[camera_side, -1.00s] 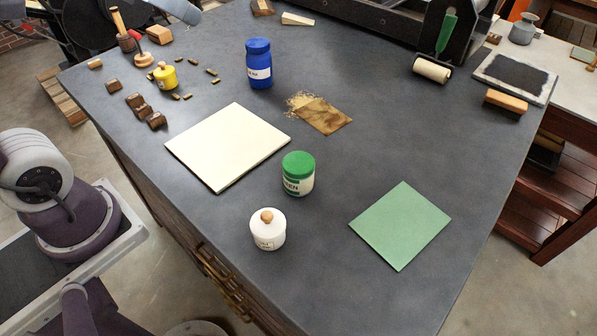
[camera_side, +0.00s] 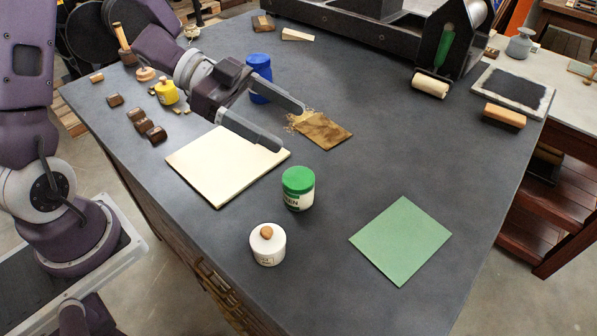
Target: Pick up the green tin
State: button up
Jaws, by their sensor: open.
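The green tin (camera_side: 298,188) has a green lid and a white label with dark lettering. It stands upright on the dark grey bench top, right of the cream board's near corner. My gripper (camera_side: 293,127) reaches in from the upper left with its two fingers spread wide. It is open with nothing between the fingers. The fingertips are above and behind the tin, apart from it, over the cream board's far edge and near the brown sheet.
A white lidded jar (camera_side: 267,245) stands close in front of the tin. A cream board (camera_side: 215,175) lies to the left, a green sheet (camera_side: 400,241) to the right. A blue tin (camera_side: 259,70) stands partly behind my gripper. A brown sheet (camera_side: 322,131) lies beyond. The bench's right middle is clear.

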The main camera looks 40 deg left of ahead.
send_near(310, 189)
jog(key=w+d+f, duration=0.2)
jog(key=shift+w, duration=0.35)
jog(key=x, duration=0.4)
jog(key=f+x, duration=0.1)
jog(key=x, duration=0.2)
jog(key=shift+s+a, duration=0.1)
jog(key=shift+s, duration=0.2)
jog(key=shift+r, duration=0.1)
jog(key=c, duration=1.7)
